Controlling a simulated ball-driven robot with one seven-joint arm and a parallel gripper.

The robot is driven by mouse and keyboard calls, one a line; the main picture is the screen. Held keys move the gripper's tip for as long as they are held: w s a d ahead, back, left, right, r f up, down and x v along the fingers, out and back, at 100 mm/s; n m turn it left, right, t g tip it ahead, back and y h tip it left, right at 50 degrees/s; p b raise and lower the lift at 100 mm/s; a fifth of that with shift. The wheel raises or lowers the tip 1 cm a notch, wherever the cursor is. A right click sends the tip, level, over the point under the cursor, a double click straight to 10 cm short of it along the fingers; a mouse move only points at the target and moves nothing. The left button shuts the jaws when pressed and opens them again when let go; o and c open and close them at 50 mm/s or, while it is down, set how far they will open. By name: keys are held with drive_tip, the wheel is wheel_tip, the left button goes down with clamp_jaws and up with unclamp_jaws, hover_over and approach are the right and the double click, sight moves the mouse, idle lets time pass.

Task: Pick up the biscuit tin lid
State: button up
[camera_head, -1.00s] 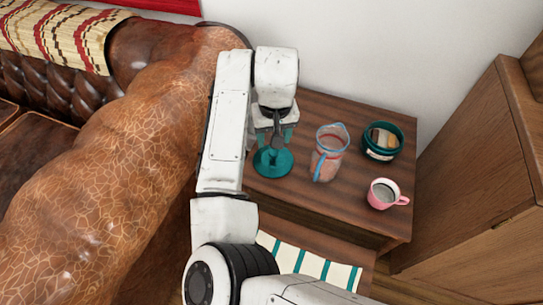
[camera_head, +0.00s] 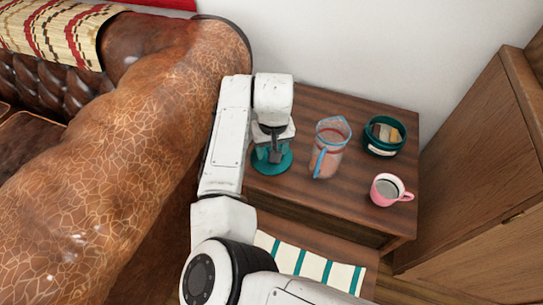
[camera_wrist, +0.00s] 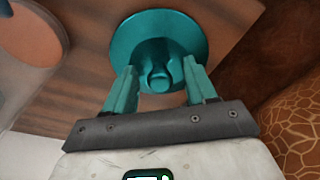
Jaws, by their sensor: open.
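The biscuit tin lid (camera_head: 262,168) is a round teal disc lying flat on the left part of the wooden side table. In the wrist view the lid (camera_wrist: 125,42) shows a small raised knob at its near side. My gripper (camera_wrist: 159,70) is open, with one teal finger on each side of the knob. I cannot tell whether the fingers touch it. In the head view my gripper (camera_head: 274,153) is low over the lid and hides part of it. The open teal biscuit tin (camera_head: 383,150) stands at the back right with pale and brown contents.
A clear measuring jug (camera_head: 328,150) with a blue handle stands just right of the lid. A pink mug (camera_head: 388,190) is farther right. A leather sofa arm (camera_head: 130,150) borders the left, a wooden cabinet (camera_head: 480,180) the right. A striped cloth (camera_head: 312,267) lies lower in front.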

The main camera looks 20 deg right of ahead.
clamp_jaws()
idle(0.3)
